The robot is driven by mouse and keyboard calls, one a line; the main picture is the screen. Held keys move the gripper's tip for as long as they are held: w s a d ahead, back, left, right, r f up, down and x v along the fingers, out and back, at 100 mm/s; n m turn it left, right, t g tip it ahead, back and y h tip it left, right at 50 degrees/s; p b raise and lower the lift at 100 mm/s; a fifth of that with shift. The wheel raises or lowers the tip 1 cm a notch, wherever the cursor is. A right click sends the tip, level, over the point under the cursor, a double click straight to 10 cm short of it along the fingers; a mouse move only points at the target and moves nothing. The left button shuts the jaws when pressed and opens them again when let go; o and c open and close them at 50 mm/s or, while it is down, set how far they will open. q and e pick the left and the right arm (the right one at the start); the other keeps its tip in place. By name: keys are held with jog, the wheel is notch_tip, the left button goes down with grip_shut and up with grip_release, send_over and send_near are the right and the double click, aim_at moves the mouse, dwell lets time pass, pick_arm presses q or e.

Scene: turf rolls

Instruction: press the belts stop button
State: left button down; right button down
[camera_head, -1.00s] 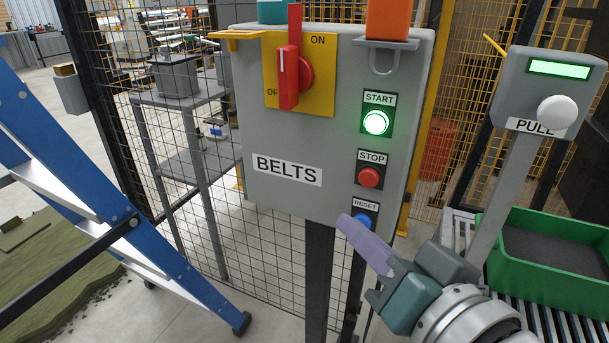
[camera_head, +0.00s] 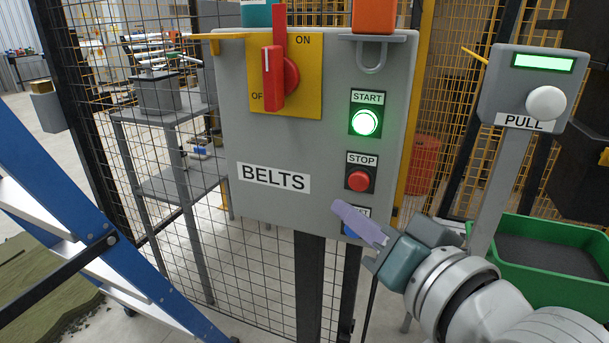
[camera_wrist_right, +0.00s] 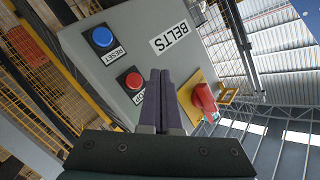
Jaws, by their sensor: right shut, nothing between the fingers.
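The grey BELTS control box (camera_head: 262,145) stands on a post in front of mesh fencing. The red stop button (camera_head: 358,180) is on its right side under a STOP label; it also shows in the right wrist view (camera_wrist_right: 134,81). Above it the green start button (camera_head: 365,122) is lit. Below it is the blue reset button (camera_head: 350,232), mostly hidden by my fingers in the head view and clear in the wrist view (camera_wrist_right: 102,37). My right gripper (camera_head: 345,212) is shut and empty, with its purple fingertips just below the stop button, seemingly apart from the box. My left gripper is not in view.
A red rotary switch (camera_head: 273,78) on a yellow plate is at the box's upper left. A grey pull-knob box (camera_head: 525,95) and a green crate (camera_head: 560,280) are at the right. A blue ladder (camera_head: 60,220) leans at the left.

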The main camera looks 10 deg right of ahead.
aim_at(348, 181)
jog(key=shift+w+d+b, duration=0.25)
jog(key=shift+w+d, duration=0.35)
jog(key=shift+w, duration=0.3)
jog(key=shift+w+d+b, duration=0.25)
jog(key=shift+w+d, duration=0.35)
jog(key=shift+w, duration=0.3)
jog(key=shift+w+d, duration=0.1)
jog(key=shift+w, duration=0.05)
dwell(0.6)
jog(key=shift+w+d, duration=0.15)
jog(key=shift+w, duration=0.05)
jog(key=shift+w+d, duration=0.25)
jog(key=shift+w, duration=0.1)
dwell(0.8)
dwell(0.3)
jog(key=shift+s+a+p, duration=0.45)
jog(key=shift+s+p, duration=0.1)
jog(key=shift+s, duration=0.1)
jog(key=shift+s, duration=0.1)
